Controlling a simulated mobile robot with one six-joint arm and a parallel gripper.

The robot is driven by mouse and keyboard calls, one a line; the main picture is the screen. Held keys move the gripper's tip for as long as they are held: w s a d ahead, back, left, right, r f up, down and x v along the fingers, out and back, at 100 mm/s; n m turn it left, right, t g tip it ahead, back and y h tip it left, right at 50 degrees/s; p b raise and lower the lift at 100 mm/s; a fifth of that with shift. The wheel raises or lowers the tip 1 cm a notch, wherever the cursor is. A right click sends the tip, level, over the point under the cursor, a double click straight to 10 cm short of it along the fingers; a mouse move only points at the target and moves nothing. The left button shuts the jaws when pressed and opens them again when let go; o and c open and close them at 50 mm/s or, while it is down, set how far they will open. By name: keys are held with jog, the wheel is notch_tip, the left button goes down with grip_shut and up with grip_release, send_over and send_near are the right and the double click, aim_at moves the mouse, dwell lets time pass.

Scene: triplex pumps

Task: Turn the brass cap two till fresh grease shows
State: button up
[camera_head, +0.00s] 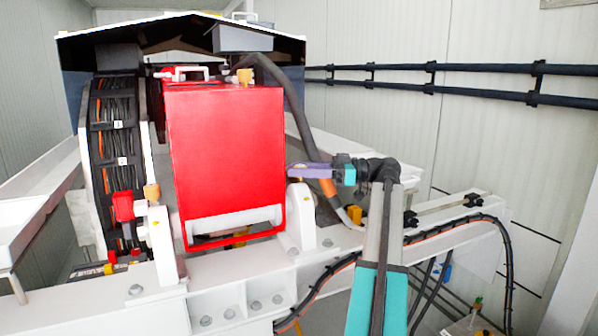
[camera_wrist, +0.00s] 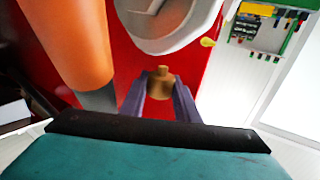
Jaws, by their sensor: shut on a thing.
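In the wrist view a brass cap (camera_wrist: 160,82) with a narrow knob on top sits between the two purple fingers of my gripper (camera_wrist: 160,100). The fingers are shut on its sides and hide part of it. In the head view my gripper (camera_head: 296,169) reaches left to the right side of the red housing (camera_head: 225,150); the held cap cannot be made out there. No grease can be made out.
An orange sleeve on a grey hose (camera_wrist: 70,40) hangs close to the left of my fingers. A round white-grey part (camera_wrist: 165,22) sits just beyond the cap. A white bearing block (camera_head: 301,215) stands below my gripper. Black rails (camera_head: 450,80) run along the wall.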

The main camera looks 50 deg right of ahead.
jog(key=shift+m+t+h+b, duration=0.35)
jog(key=shift+m+t+h, duration=0.05)
jog(key=shift+a+f+m+t+h+b, duration=0.1)
jog(key=shift+m+t+h+b, duration=0.65)
jog(key=shift+h, duration=0.4)
jog(key=shift+a+m+t+h+b, duration=0.1)
jog(key=shift+m+t+h+b, duration=0.45)
jog(key=shift+m+h, duration=0.5)
jog(key=m+t+h+b, duration=0.1)
jog(key=m+h, duration=0.1)
jog(key=h, duration=0.1)
jog(key=shift+d+h, duration=0.15)
jog(key=shift+h, duration=0.25)
jog(key=shift+m+h, duration=0.6)
jog(key=shift+h, duration=0.2)
jog(key=shift+d+r+h, duration=0.15)
jog(key=shift+r+h, duration=0.05)
jog(key=shift+h, duration=0.1)
jog(key=o, duration=0.8)
jog(key=shift+c, duration=0.2)
